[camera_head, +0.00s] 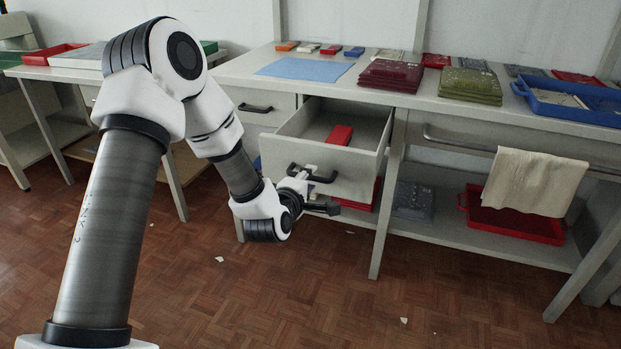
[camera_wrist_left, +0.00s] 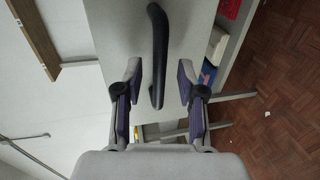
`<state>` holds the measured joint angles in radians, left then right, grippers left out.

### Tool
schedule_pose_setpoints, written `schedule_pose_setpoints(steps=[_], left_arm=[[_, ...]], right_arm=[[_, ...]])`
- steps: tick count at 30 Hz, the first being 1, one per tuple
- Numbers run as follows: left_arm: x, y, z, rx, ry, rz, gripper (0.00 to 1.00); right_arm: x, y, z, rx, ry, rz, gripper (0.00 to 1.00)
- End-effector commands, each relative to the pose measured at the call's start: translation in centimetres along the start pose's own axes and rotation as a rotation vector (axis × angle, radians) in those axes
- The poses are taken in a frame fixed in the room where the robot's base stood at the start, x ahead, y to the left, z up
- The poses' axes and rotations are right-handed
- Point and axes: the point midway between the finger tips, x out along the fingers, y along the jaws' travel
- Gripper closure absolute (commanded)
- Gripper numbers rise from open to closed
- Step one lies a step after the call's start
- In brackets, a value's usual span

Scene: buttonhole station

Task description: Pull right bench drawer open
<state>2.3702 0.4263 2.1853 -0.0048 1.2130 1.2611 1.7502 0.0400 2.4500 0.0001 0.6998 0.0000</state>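The right bench drawer (camera_head: 352,172) stands pulled out from under the bench top, with a red block (camera_head: 340,134) inside it. Its dark bar handle (camera_head: 312,174) is on the drawer front and also shows in the left wrist view (camera_wrist_left: 157,50). My left gripper (camera_head: 312,196) is at the handle, in front of the drawer. In the left wrist view my left gripper (camera_wrist_left: 159,75) has its two fingers spread, one on each side of the handle, with visible gaps. My right gripper is not in view.
A closed drawer with a dark handle (camera_head: 255,108) is to the left. The bench top (camera_head: 345,82) carries coloured stacks and a blue tray (camera_head: 570,98). A cloth (camera_head: 533,180) hangs from a rail, with a red tray (camera_head: 512,222) below. The wooden floor in front is mostly clear.

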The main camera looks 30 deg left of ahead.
Motion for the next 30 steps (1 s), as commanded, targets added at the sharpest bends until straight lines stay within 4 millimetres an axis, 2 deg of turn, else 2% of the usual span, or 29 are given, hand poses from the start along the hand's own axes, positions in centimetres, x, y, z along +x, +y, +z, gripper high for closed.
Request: schedule_pose_setpoints(steps=[6, 9, 25, 26, 28, 29, 30], left_arm=[[-4.4, 0.0, 0.0, -0.001, -0.001, -0.002, 0.61], [-5.4, 0.0, 0.0, -0.001, 0.000, -0.001, 0.61], [-5.6, -0.2, 0.0, 0.001, 0.000, -0.004, 0.61], [-5.6, -0.6, 0.0, 0.003, 0.000, -0.010, 0.61], [-5.6, -2.5, 0.1, 0.020, -0.003, -0.047, 0.61], [-5.7, -3.8, 0.4, 0.037, -0.008, -0.072, 0.61], [-5.9, -6.2, 0.9, 0.068, -0.019, -0.117, 0.61]], right_arm=[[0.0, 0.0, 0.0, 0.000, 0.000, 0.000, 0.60], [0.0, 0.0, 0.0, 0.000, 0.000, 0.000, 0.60], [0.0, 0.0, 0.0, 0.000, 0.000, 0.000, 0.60], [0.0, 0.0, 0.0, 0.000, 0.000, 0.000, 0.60], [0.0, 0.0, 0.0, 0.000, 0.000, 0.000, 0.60], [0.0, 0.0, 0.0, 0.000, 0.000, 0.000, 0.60], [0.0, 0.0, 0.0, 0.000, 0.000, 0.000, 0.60]])
